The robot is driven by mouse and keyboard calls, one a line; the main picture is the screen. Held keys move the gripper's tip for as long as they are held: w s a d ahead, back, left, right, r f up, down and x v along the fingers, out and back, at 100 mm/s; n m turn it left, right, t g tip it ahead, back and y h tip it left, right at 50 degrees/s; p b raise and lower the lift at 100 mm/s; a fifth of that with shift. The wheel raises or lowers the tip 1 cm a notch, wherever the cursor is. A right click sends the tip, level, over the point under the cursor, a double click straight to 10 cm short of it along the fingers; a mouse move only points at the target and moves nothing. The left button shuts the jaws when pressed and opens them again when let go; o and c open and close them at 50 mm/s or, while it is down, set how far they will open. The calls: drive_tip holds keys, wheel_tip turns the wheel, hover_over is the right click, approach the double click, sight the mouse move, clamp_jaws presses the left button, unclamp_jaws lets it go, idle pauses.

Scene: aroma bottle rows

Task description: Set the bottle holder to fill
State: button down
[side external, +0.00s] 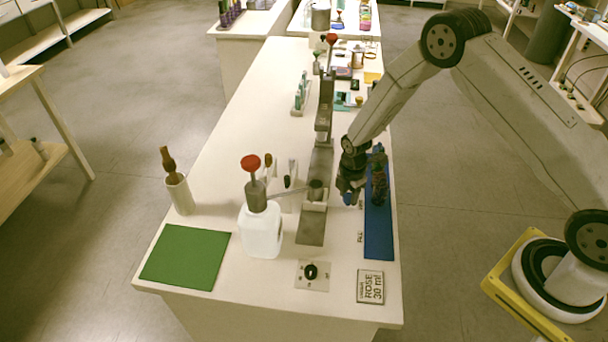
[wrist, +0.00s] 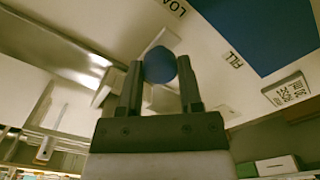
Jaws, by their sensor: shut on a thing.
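My gripper (side external: 350,196) is shut on a round blue knob (wrist: 159,66), which sits between the two fingers in the wrist view. A bit of the knob also shows below the gripper in the side view (side external: 347,200). The pale bottle holder (side external: 315,206) is just left of the gripper, on a grey rail (side external: 311,229). The join between knob and holder is not clear. In the side view, the FILL label (side external: 360,237) is nearer the camera than the gripper. The wrist view shows FILL (wrist: 233,60) and a partly cut-off LOAD label (wrist: 174,8).
A white bottle (side external: 262,232) with a red-topped pump stands left of the rail. A blue mat (side external: 378,240) lies on the right, a green mat (side external: 185,258) on the left. A dial (side external: 311,272) and a ROSE 30 ml card (side external: 370,288) are at the front.

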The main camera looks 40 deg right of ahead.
drive_tip(key=s+a, duration=0.6)
drive_tip(key=a, duration=0.1)
drive_tip(key=shift+s, duration=0.4)
drive_tip(key=shift+c, duration=1.2)
unclamp_jaws()
drive_tip(key=shift+r, duration=0.15)
drive_tip(key=shift+r, duration=0.45)
wheel_tip(320, 180, up, 7)
drive_tip(key=shift+f, duration=0.2)
drive_tip(key=shift+r, duration=0.1)
